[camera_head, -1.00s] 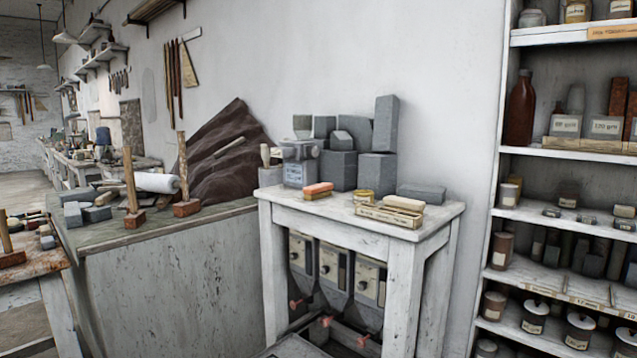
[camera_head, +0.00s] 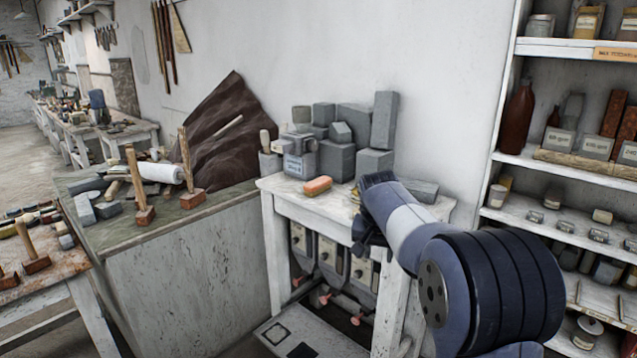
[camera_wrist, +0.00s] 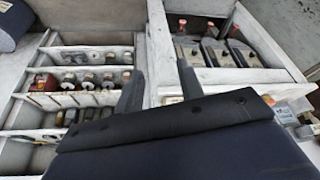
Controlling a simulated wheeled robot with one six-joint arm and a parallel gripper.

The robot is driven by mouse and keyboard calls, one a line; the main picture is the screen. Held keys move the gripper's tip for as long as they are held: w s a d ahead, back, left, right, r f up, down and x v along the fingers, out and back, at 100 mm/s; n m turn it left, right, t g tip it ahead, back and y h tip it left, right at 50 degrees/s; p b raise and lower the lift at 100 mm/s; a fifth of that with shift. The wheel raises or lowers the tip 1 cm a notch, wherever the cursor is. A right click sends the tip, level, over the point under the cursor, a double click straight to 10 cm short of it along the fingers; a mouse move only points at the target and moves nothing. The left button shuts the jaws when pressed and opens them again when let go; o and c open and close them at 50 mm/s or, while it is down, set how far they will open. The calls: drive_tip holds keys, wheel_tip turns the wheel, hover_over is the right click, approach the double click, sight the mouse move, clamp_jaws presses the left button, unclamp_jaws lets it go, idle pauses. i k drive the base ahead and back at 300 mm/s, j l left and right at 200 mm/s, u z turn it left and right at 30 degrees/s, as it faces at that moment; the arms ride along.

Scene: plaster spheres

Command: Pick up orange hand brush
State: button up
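The orange hand brush (camera_head: 318,185) lies on the white worn table (camera_head: 300,203), near its left front edge, beside a grey labelled box. In the head view my arm reaches in from the lower right over the table's right side. My gripper (camera_head: 368,245) hangs in front of the table, to the right of the brush and lower, apart from it. In the wrist view my gripper (camera_wrist: 160,86) has its two fingers apart with nothing between them. I cannot make out the brush in the wrist view.
Grey stone blocks (camera_head: 338,160) stand behind the brush. A grey labelled box (camera_head: 300,158) stands behind it to the left. Shelves with jars and bottles (camera_head: 560,150) rise at the right. A bench with wooden mallets (camera_head: 143,213) is at the left. My arm hides the table's right front part.

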sight(312, 189)
drive_tip(key=i+j+z, duration=0.1)
drive_tip(key=i+j, duration=0.2)
drive_tip(key=i+j+z, duration=0.1)
drive_tip(key=i+j, duration=0.15)
drive_tip(key=i+j+z, duration=0.1)
drive_tip(key=i+j, duration=0.15)
drive_tip(key=j, duration=0.15)
drive_tip(key=i+j, duration=0.25)
drive_tip(key=i+j+z, duration=0.15)
drive_tip(key=j, duration=0.3)
drive_tip(key=i+j+z, duration=0.1)
drive_tip(key=i+j, duration=0.2)
drive_tip(key=i+j+z, duration=0.1)
drive_tip(key=j, duration=0.35)
drive_tip(key=i, duration=0.1)
